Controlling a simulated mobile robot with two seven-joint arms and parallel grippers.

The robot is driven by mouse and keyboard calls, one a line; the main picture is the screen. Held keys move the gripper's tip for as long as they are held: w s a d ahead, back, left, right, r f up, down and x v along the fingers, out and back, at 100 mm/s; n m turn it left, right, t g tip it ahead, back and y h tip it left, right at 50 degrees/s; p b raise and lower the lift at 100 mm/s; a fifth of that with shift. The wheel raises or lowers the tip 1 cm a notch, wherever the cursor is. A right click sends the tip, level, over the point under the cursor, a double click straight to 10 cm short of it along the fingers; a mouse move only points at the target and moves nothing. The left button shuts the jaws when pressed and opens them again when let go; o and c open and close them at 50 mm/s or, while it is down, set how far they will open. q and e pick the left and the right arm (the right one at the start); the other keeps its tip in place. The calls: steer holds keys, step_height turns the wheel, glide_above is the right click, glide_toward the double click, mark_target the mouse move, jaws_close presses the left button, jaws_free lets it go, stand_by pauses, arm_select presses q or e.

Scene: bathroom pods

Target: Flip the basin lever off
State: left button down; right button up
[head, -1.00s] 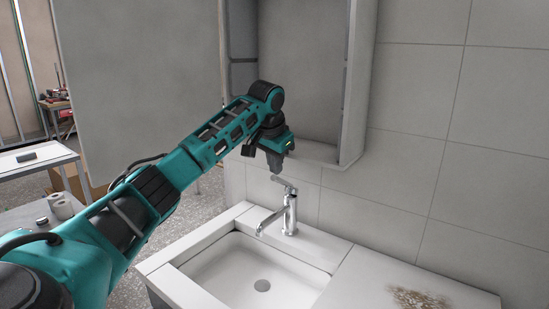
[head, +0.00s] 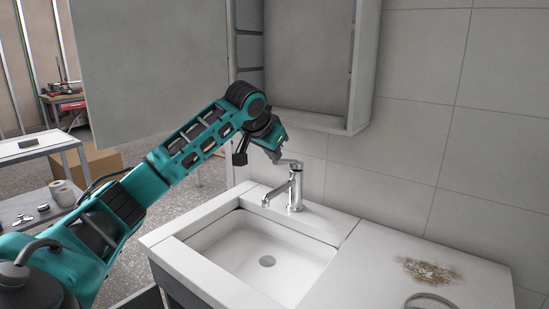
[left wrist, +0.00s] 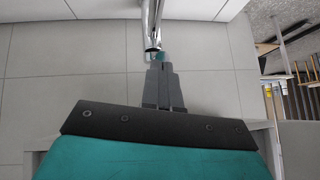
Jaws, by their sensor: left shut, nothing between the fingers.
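The chrome basin tap (head: 291,190) stands upright at the back edge of the white basin (head: 215,270). Its lever (head: 288,162) sits on top and points left toward my gripper. My left gripper (head: 275,157) is shut and empty, with its tip right at the lever's free end; I cannot tell whether they touch. In the left wrist view the shut fingers (left wrist: 163,85) point at the chrome tap (left wrist: 152,30), whose lever end is close to the fingertips. My right gripper is in no view.
An open wall cabinet (head: 305,118) hangs just above and behind the gripper. A counter with a brown stain (head: 430,271) extends right of the basin. At the left are a white table (head: 40,145), paper rolls (head: 62,193) and a cardboard box (head: 95,162).

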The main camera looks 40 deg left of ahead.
arm_select(q)
steer(key=shift+s+f+t+b, duration=0.2)
steer(key=shift+f+t+b, duration=0.05)
steer(key=shift+f+b, duration=0.3)
steer(key=shift+s+f+t+b, duration=0.15)
steer(key=shift+f+t+b, duration=0.1)
steer(key=shift+f+b, duration=0.3)
steer(key=shift+s+f+t+b, duration=0.3)
steer(key=shift+t+b, duration=0.2)
steer(key=shift+b, duration=0.55)
steer(key=shift+d, duration=0.1)
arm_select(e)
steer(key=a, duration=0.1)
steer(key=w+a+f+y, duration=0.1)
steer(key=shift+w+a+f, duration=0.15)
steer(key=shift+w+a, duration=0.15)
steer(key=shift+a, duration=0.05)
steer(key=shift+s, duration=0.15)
